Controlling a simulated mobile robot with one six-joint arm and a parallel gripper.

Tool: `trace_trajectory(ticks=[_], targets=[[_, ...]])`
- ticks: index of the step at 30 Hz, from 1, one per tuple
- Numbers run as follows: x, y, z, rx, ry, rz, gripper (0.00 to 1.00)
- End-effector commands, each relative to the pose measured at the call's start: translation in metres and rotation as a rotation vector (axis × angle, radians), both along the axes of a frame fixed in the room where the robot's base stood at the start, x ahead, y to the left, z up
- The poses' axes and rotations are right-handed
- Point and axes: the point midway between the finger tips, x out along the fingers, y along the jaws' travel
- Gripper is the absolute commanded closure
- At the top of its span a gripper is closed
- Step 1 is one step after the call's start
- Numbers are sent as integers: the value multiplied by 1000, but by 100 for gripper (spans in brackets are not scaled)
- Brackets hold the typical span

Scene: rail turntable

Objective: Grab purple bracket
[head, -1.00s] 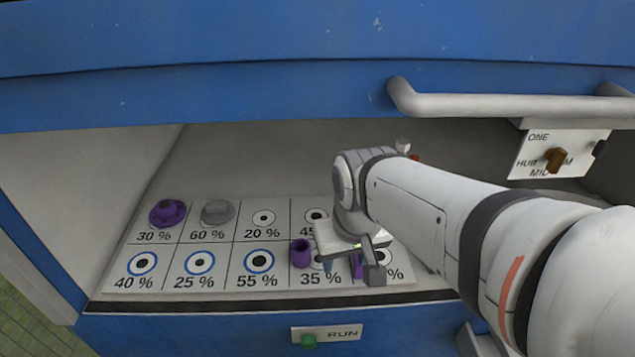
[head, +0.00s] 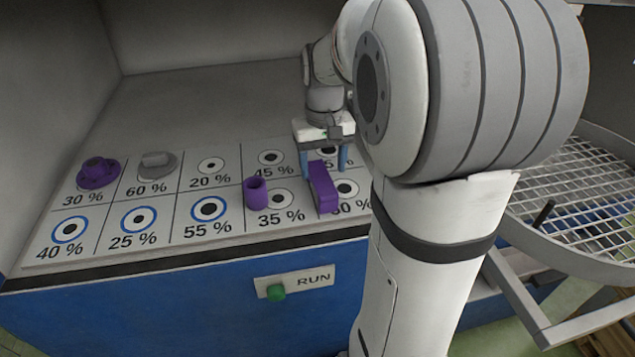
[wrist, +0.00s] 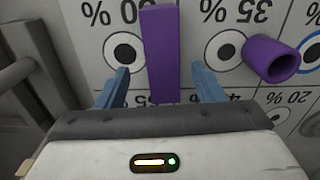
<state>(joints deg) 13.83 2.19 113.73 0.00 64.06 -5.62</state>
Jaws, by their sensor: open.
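The purple bracket (head: 322,190) is a long block-like piece on the marked board, between the 35 % cell and the cell to its right. In the wrist view the bracket (wrist: 160,50) runs between my two blue fingers, with a gap on each side. My gripper (head: 323,165) is open, pointing down at the bracket's far end; its fingers also show in the wrist view (wrist: 160,80). The bracket's far end is partly hidden by the gripper. I cannot tell how far the fingertips are above the board.
A purple tube (head: 256,192) stands left of the bracket. A purple flanged part (head: 98,173) and a grey part (head: 157,165) sit at the board's left. A round wire-mesh basket (head: 590,195) is at the right. A green RUN button (head: 276,292) is on the blue front.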

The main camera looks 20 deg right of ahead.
Motion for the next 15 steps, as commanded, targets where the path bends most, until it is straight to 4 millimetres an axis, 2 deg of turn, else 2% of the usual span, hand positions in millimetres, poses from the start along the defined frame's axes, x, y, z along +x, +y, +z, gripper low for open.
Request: trace_trajectory(ticks=[1,6,9,15], targets=[[-1,2,-11,1,4,1,38],[0,4,-36,0,3,0,38],[0,4,-42,0,2,0,38],[0,4,-43,0,0,1,38]])
